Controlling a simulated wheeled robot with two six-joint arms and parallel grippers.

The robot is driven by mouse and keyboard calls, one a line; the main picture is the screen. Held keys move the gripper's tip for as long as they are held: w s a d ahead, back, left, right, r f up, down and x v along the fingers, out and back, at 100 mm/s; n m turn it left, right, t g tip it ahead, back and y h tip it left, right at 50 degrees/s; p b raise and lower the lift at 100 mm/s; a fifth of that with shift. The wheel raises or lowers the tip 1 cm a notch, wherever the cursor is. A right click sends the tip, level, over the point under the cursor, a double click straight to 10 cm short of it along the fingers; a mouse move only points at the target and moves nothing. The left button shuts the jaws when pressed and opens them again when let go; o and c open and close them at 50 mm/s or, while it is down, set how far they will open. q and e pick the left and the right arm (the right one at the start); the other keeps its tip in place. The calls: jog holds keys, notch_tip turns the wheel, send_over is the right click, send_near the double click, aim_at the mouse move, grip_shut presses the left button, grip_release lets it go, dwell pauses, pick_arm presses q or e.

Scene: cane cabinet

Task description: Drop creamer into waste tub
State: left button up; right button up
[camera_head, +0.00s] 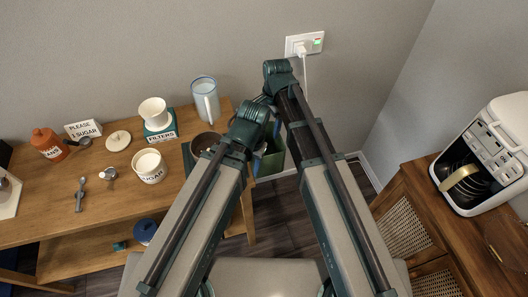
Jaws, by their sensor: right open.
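The waste tub seems to be the dark green open container (272,163) past the right end of the wooden table; my arms partly cover it. My right gripper (268,128) is small and mostly hidden between my arm links, above the tub area; it is open. I cannot see a creamer in it. A brown bowl (204,142) with small pale pieces inside stands near the table's right end, partly behind my left arm; I cannot tell whether these are creamers. My left gripper is hidden behind its own arm.
The wooden table (60,210) holds a sugar tub (149,166), a filter cone on a filters box (157,118), a clear pitcher (205,98) and an orange canister (49,144). A white coffee machine (490,155) stands on the right cabinet. A wall outlet (305,43) has a cord.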

pick_arm(q)
jog(key=shift+r, duration=0.1)
notch_tip(320, 180, up, 14)
jog(key=p, duration=1.3)
jog(key=shift+f+p, duration=0.2)
jog(key=shift+p, duration=0.2)
pick_arm(e)
notch_tip(320, 180, up, 14)
jog(key=shift+d+f, duration=0.15)
jog(key=shift+d, duration=0.3)
jog(key=s+d+n, duration=1.1)
jog(key=d, duration=0.5)
pick_arm(q)
notch_tip(320, 180, down, 3)
jog(key=b, duration=0.3)
jog(key=shift+f, duration=0.1)
pick_arm(e)
jog(key=s+a+f+n+h, duration=0.1)
jog(key=s+a+n, duration=0.1)
jog(key=a, duration=0.3)
jog(key=s+a+f+n+h, duration=0.1)
jog(key=s+a+f, duration=0.1)
jog(key=a, duration=0.4)
jog(key=shift+s+n, duration=0.4)
jog(key=shift+s, duration=0.5)
jog(key=shift+a, duration=0.1)
